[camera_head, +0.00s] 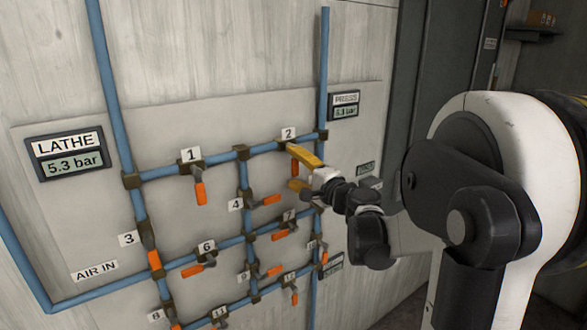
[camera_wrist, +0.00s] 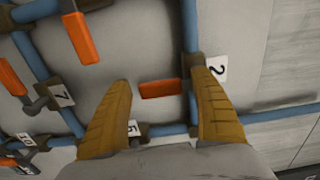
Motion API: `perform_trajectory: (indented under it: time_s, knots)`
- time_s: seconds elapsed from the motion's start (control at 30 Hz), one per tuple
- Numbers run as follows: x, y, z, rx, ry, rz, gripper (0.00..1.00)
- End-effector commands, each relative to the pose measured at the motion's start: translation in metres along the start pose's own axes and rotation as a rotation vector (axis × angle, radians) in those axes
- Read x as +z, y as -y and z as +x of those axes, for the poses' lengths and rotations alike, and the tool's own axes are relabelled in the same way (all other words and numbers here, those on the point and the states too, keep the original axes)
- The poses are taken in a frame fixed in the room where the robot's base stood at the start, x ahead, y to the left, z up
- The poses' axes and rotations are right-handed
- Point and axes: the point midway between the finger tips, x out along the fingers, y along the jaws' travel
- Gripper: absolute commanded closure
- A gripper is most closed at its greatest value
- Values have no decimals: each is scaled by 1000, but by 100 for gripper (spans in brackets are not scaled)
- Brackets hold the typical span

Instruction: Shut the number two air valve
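The number 2 label (camera_head: 288,134) is at the top right of the pipe panel; it also shows in the wrist view (camera_wrist: 217,68). Below it, the valve's orange handle (camera_head: 295,168) hangs down, across its pipe, partly hidden by my gripper. In the wrist view the handle (camera_wrist: 160,89) lies between my two yellow fingers, with gaps on both sides. My gripper (camera_head: 293,164) is open at the valve, one finger near the valve body and label, the other past the handle's free end. In the wrist view the gripper (camera_wrist: 164,78) holds nothing. Fingertip contact cannot be told.
Several other numbered valves crowd the panel, including valve 1 (camera_head: 199,190) to the left, valve 4 (camera_head: 268,199) below left and valve 7 (camera_head: 281,235) below. Blue pipes (camera_head: 322,70) run close by. A LATHE display (camera_head: 68,155) reads 5.3 bar; a PRESS display (camera_head: 345,105) is at right.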

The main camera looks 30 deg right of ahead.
Motion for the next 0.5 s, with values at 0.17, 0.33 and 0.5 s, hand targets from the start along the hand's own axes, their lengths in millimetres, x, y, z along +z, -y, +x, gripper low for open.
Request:
perform_trajectory:
  time_s: [0.17, 0.33, 0.5]
  knots:
    - [0, 0, 0, 0, 1, 1, 28]
    - [0, 0, -4, 0, 0, 1, 28]
    - [0, 0, -31, 0, -2, 1, 28]
